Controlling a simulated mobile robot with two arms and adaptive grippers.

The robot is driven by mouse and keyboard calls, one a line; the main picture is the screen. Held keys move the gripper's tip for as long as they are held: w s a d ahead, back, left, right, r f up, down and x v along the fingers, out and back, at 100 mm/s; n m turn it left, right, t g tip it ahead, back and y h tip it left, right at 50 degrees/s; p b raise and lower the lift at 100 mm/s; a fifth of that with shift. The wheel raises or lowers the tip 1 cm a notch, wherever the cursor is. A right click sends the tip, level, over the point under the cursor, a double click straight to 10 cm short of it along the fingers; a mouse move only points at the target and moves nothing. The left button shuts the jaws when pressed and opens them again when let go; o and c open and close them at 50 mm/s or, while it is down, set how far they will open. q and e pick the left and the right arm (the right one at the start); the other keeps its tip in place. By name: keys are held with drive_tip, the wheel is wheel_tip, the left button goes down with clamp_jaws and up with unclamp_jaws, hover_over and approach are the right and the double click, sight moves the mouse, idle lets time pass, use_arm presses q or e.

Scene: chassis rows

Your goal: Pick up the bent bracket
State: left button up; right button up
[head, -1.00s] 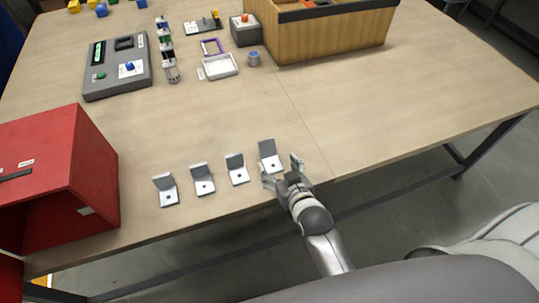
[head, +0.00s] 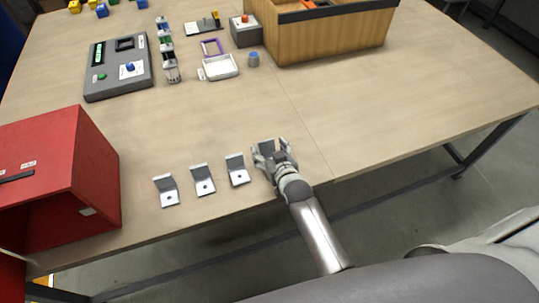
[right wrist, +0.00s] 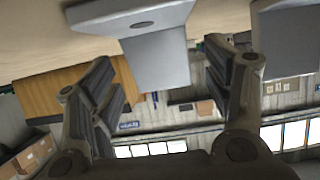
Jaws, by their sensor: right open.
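Several grey L-shaped bent brackets stand in a row near the table's front edge. The rightmost bracket (head: 266,145) is partly hidden by my right gripper (head: 269,150), whose open fingers are on either side of it. In the right wrist view this bracket (right wrist: 158,58) shows between the two spread fingers (right wrist: 160,80), with a gap on each side. Another bracket (right wrist: 287,42) shows at the right of that view. The other brackets in the head view are the third (head: 237,170), the second (head: 203,180) and the leftmost (head: 166,191). My left gripper is not in view.
A red open box (head: 95,165) stands at the left. The table's right side is clear.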

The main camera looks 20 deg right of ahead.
drive_tip(key=shift+w+f, duration=0.15)
drive_tip(key=shift+w, duration=0.15)
drive_tip(key=c, duration=1.1)
drive_tip(key=shift+c, duration=0.5)
